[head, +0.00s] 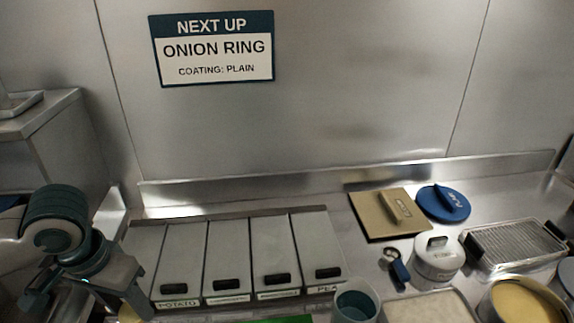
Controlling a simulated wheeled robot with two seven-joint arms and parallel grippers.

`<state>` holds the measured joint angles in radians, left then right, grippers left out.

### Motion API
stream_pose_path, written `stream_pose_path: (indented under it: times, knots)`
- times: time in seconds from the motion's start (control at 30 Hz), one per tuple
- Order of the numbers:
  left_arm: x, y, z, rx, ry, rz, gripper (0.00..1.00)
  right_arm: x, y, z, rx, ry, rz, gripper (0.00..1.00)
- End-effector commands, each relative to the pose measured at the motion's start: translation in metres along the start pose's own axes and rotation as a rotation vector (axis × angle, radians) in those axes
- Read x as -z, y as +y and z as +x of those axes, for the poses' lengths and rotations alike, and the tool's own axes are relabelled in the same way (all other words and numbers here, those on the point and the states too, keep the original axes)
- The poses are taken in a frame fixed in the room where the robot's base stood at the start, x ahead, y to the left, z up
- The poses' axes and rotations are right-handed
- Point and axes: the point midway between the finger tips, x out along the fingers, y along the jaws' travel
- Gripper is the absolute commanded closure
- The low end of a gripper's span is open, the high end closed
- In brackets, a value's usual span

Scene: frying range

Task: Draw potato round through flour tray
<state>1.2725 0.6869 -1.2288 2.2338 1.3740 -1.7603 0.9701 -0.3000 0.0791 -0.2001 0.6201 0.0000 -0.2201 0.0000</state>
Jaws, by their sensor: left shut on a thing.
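My left gripper (120,303) is at the lower left, in front of the bin marked POTATO. It is shut on a pale yellow piece (129,314), seemingly the potato round, only part of which shows at the bottom edge. A shallow tray with pale, flour-like contents (430,306) is at the lower right, cut off by the bottom edge. The left gripper is well to the left of this tray. My right gripper is not in view.
Lidded bins (240,255) stand in a row at the back. Right of them are a teal cup (355,302), a tan board (385,213), a blue lid (442,203), a white lidded pot (436,263), a wire rack (513,245) and a yellow-filled bowl (522,303). A wall sign (213,49) reads ONION RING, COATING: PLAIN.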

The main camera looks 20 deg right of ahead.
Motion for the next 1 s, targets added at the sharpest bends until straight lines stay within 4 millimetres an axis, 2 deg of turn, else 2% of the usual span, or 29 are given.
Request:
stream_pose_path:
  times: [0.1, 0.33, 0.5, 1.0]
  knots:
    - [-0.004, -0.024, -0.003, 0.028, 0.002, -0.202, 0.69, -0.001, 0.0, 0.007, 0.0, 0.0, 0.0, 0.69]
    - [-0.01, -0.049, -0.01, 0.055, 0.0, -0.448, 0.69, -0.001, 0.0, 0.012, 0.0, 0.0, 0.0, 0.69]
    - [-0.011, -0.054, -0.012, 0.061, 0.0, -0.501, 0.69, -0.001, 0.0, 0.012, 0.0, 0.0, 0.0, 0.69]
    - [-0.011, -0.053, -0.012, 0.06, -0.001, -0.499, 0.69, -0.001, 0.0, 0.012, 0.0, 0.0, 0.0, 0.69]
